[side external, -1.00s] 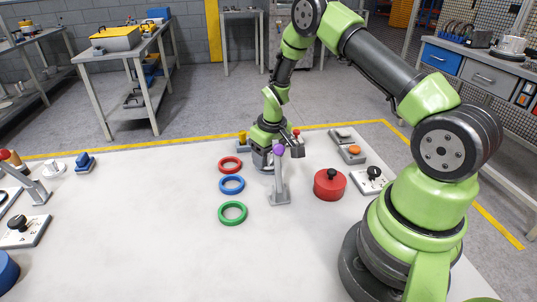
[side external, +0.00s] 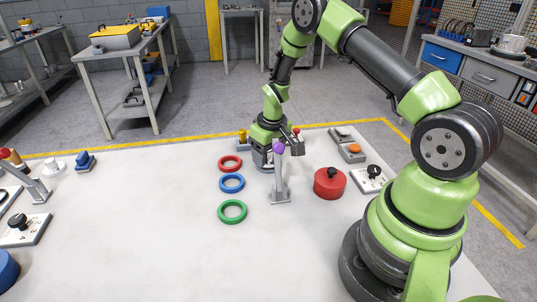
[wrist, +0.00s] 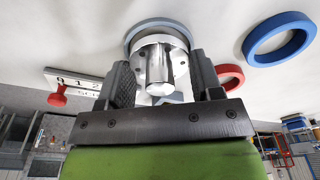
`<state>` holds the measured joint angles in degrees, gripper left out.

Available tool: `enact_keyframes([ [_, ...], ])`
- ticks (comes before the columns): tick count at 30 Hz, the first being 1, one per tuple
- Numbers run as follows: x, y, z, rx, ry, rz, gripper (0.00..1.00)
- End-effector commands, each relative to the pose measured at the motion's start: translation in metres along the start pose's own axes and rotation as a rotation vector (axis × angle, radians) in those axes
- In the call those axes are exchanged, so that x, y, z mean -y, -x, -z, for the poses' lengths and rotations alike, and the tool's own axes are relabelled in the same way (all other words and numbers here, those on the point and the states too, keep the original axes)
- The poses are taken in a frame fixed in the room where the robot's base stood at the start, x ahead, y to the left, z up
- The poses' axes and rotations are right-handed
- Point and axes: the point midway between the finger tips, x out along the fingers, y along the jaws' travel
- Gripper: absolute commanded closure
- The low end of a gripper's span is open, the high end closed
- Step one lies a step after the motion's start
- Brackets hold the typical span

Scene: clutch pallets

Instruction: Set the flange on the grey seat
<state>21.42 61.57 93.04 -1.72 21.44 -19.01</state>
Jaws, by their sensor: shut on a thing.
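My gripper (wrist: 160,62) is shut on the flange (wrist: 158,66), a shiny silver metal part with a round stem between the two dark fingers. The grey seat (wrist: 136,32), a grey-blue ring, shows just past the flange in the wrist view. The flange overlaps the ring's opening in that view; I cannot tell whether they touch. In the side view my gripper (side external: 265,154) is low over the table behind the purple-knobbed lever, and the flange and seat are largely hidden there.
Red (side external: 230,163), blue (side external: 232,184) and green (side external: 232,212) rings lie in a row toward the front. The purple-knobbed lever (side external: 280,190) stands close in front of my gripper. A red cylinder (side external: 329,184) with a black knob is to the right. The table's left middle is clear.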

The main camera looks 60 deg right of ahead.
Motion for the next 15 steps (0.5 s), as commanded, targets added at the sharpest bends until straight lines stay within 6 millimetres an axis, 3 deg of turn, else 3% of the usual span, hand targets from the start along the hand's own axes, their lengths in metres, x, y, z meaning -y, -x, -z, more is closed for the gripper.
enact_keyframes([
  [15,0.0000,0.0086,0.0011,0.000,0.000,0.000,0.74],
])
